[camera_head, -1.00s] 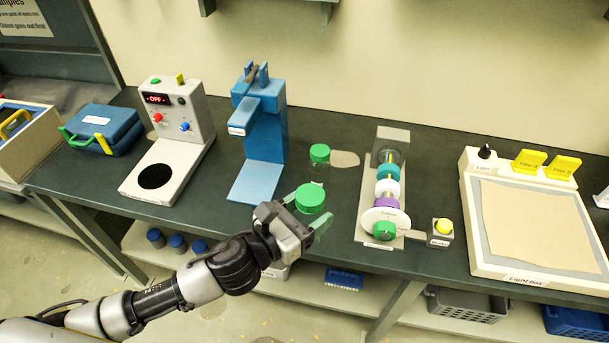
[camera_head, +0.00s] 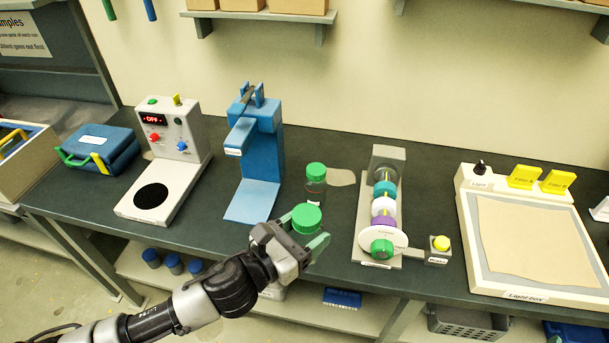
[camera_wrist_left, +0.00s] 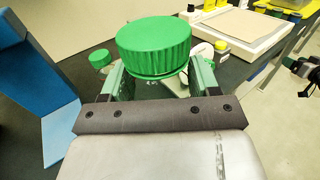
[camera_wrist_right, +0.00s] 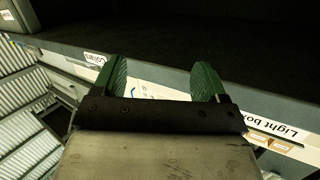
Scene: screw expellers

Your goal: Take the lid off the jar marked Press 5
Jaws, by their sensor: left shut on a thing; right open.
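A jar with a green screw lid (camera_head: 306,217) is between the fingers of my left gripper (camera_head: 306,236), near the front edge of the bench. In the left wrist view, the ribbed lid (camera_wrist_left: 154,48) stands above the green fingers, which are shut on the jar below it. The lid is on, and most of the jar's body is hidden. A second green-lidded clear jar (camera_head: 316,185) stands just behind. I cannot read a Press 5 mark on either jar. My right gripper (camera_wrist_right: 158,78) is open and empty in its wrist view and out of the head view.
A blue press (camera_head: 258,150) stands left of the jars, and a grey device with coloured rings (camera_head: 382,215) stands to the right. A light box (camera_head: 530,295) is farther right. A grey machine (camera_head: 175,140) and blue case (camera_head: 100,148) are at left.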

